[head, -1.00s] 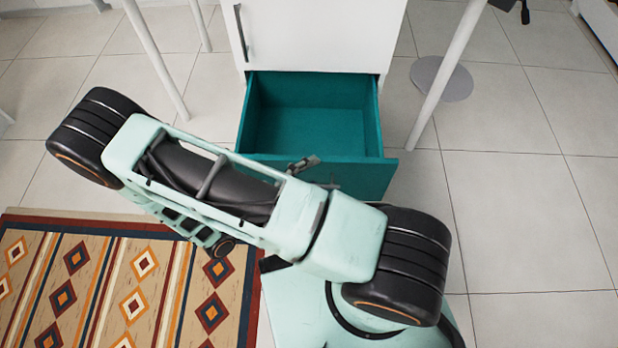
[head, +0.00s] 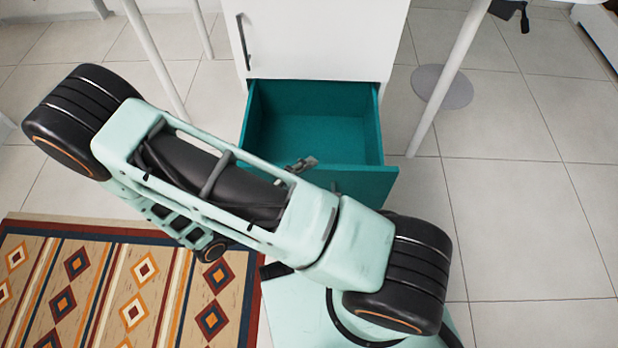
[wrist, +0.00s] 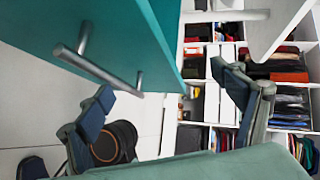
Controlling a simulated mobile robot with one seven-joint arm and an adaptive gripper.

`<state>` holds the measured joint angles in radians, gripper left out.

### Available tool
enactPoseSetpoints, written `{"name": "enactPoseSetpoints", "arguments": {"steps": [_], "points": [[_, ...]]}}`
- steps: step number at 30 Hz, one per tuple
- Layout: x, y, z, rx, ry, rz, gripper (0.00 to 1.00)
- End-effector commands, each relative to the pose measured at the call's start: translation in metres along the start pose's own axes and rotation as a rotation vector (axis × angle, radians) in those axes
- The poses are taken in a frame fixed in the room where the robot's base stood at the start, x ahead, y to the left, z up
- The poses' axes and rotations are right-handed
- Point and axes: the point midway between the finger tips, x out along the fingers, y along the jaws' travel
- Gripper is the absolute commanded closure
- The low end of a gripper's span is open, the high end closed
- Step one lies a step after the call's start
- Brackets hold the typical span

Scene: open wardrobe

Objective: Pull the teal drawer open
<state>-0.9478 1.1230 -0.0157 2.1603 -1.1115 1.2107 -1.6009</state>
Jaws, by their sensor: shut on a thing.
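The teal drawer (head: 362,185) is pulled well out of a white cabinet in the head view, and its inside looks empty. Its teal front also shows at the upper left in the wrist view (wrist: 130,35), with a grey metal bar handle (wrist: 98,66) on it. One finger shows just below the bar and the other further right; the exact contact is not clear. In the head view my arm covers the handle and part of the drawer front.
The white cabinet (head: 315,40) has a dark upright handle above the drawer. White table legs (head: 450,75) stand on both sides of it. A patterned rug (head: 150,290) lies at the lower left. Tiled floor is clear at right. Filled shelves (wrist: 215,100) show in the wrist view.

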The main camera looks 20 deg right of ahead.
Motion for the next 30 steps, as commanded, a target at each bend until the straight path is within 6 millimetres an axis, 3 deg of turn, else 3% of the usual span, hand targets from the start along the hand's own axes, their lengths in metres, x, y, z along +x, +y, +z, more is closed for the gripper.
{"name": "enactPoseSetpoints", "arguments": {"steps": [1,2,4,30], "points": [[-0.005,-0.013,0.001,0.009,-0.004,-0.028,0.35],[-0.007,-0.013,0.002,0.009,-0.004,-0.028,0.44],[-0.012,-0.011,0.002,0.008,-0.004,-0.026,0.75],[-0.072,0.004,0.001,0.003,-0.002,-0.02,0.75]]}}
